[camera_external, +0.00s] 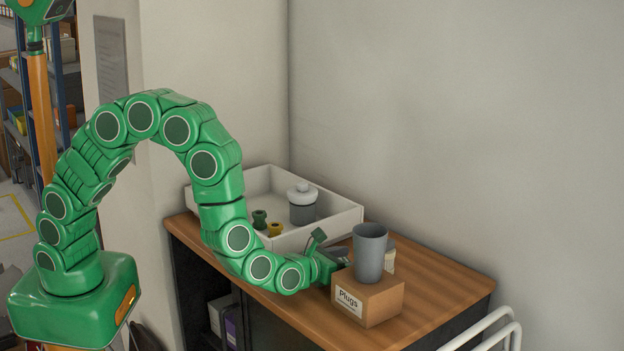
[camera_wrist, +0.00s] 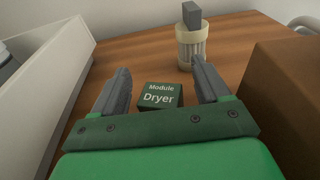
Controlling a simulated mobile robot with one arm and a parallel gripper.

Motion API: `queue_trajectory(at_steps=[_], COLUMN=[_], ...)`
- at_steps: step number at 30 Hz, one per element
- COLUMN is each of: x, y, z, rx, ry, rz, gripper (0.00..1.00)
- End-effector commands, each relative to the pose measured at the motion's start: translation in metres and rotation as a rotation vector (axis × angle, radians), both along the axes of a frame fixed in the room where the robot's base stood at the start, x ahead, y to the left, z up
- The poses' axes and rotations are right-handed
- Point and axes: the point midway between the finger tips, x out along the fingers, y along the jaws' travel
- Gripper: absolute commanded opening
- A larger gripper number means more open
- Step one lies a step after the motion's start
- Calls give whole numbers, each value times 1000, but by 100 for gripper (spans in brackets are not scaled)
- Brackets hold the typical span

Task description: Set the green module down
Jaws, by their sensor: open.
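The green module (camera_wrist: 160,96), a small dark green block labelled "Module Dryer", shows in the wrist view on the wooden top. It sits between the two fingers of my gripper (camera_wrist: 159,68), with a gap on each side. My gripper is open and does not hold it. In the external view my gripper (camera_external: 326,250) is low over the table, between the white tray and the cardboard box. The module is hidden there behind my gripper and the box.
A cardboard box (camera_external: 370,301) labelled "Plugs" stands close on the right, with a grey cup (camera_external: 370,254) on top. A white tray (camera_external: 346,222) holds a grey jar (camera_external: 302,206) and small green and yellow parts. Bare wood lies right of the box.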

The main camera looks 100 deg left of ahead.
Motion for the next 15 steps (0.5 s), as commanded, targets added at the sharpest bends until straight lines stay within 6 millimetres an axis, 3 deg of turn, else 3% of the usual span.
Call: queue_trajectory(at_steps=[8, 15], x=[0, -26], y=[0, -26], z=[3, 9], rx=[-1, 3], ry=[-2, 0], rz=[0, -5], gripper=[76, 76])
